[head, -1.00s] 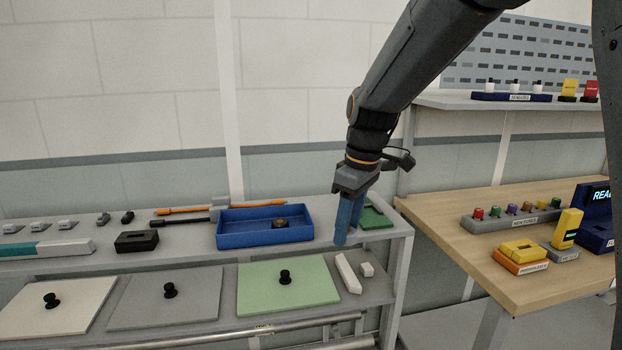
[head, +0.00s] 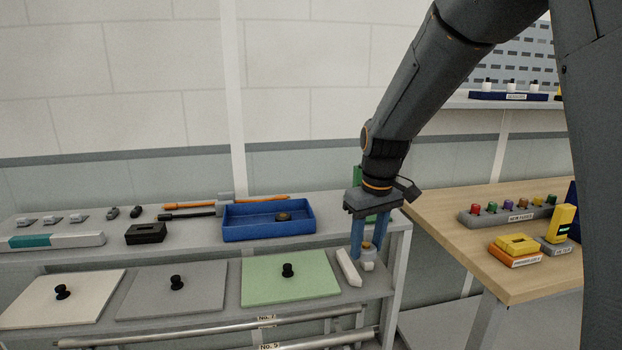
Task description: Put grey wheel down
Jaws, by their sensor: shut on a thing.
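My gripper (head: 368,252) points down at the right end of the shelving, its two blue fingers apart around a small object. That object, a small greyish-tan round piece (head: 368,247), shows between the fingertips and I take it to be the grey wheel; its details are too small to tell. A small white block (head: 368,266) on the lower shelf appears just below it; I cannot tell whether they touch. A dark wheel with a brownish centre (head: 283,216) lies in the blue tray (head: 268,234).
Green (head: 279,292), grey and white plates with black knobs lie to the left. A green thing stands partly hidden behind my gripper. A wooden table (head: 470,250) is at the right.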

